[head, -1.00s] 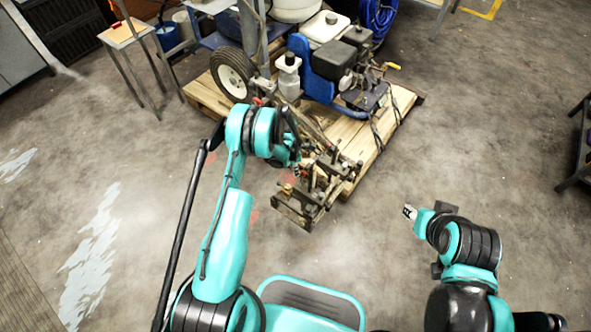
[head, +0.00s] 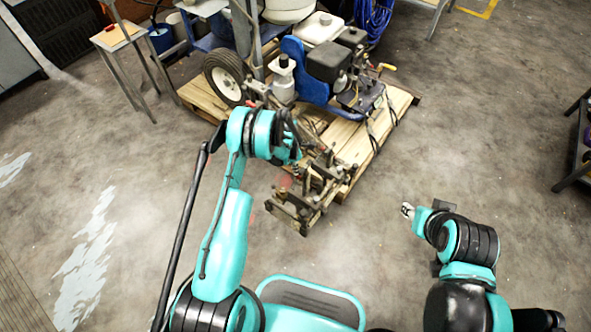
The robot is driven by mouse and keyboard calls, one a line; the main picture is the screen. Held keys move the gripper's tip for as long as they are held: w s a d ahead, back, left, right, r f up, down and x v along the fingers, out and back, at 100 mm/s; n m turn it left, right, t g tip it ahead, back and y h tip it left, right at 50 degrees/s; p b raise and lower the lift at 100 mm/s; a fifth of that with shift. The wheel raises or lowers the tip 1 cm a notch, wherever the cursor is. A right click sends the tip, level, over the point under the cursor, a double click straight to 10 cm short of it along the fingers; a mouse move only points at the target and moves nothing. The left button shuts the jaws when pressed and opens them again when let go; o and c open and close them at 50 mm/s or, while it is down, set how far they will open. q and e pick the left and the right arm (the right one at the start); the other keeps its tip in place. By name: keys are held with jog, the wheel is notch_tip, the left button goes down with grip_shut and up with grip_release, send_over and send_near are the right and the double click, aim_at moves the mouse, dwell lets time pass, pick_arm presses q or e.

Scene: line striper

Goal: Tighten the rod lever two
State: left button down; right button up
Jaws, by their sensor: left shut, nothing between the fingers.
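The line striper (head: 330,62) stands on a wooden pallet (head: 398,103). Its metal rod and lever assembly (head: 305,205) reaches forward past the pallet's near edge. I cannot tell which lever is lever two. My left gripper (head: 297,170) is at the assembly's left side, close to its upright parts, partly hidden by my own wrist. It looks shut and empty; whether it touches a lever is not clear. My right gripper (head: 407,211) is out to the right over bare floor, away from the striper, and is small in view.
A small wooden-topped stand (head: 117,36) and a blue bucket (head: 161,39) are at the back left. A dark shelf (head: 578,150) is at the right edge. The concrete floor between the pallet and that shelf is clear.

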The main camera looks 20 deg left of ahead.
pick_arm(q)
jog(key=shift+r, duration=0.1)
dwell(0.3)
jog(key=w+a+r+p, duration=0.2)
jog(key=w+r+p, duration=0.2)
jog(key=r, duration=0.7)
jog(key=shift+w+r+p, duration=0.3)
jog(key=shift+w+r, duration=0.05)
